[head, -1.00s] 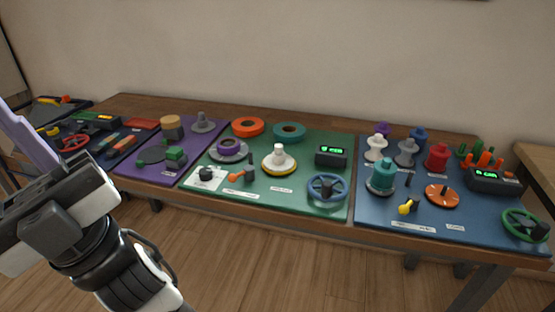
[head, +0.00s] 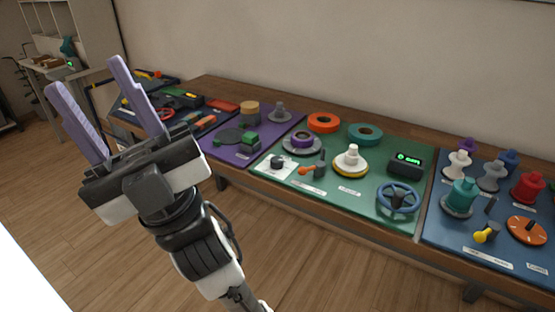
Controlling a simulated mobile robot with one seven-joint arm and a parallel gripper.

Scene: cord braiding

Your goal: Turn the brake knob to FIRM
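A small black knob (head: 278,161) sits on a white plate (head: 265,170) at the front left corner of the green board (head: 330,200) in the head view. It looks like the brake knob, but its markings are too small to read, so I cannot tell its setting. My gripper (head: 83,77) is at the left of the picture with its two purple fingers pointing up and spread apart. It is open and empty, well away from the knob and the boards.
A purple board (head: 240,156) lies to the left, a blue board (head: 460,245) to the right. Bare floor lies in front of the table.

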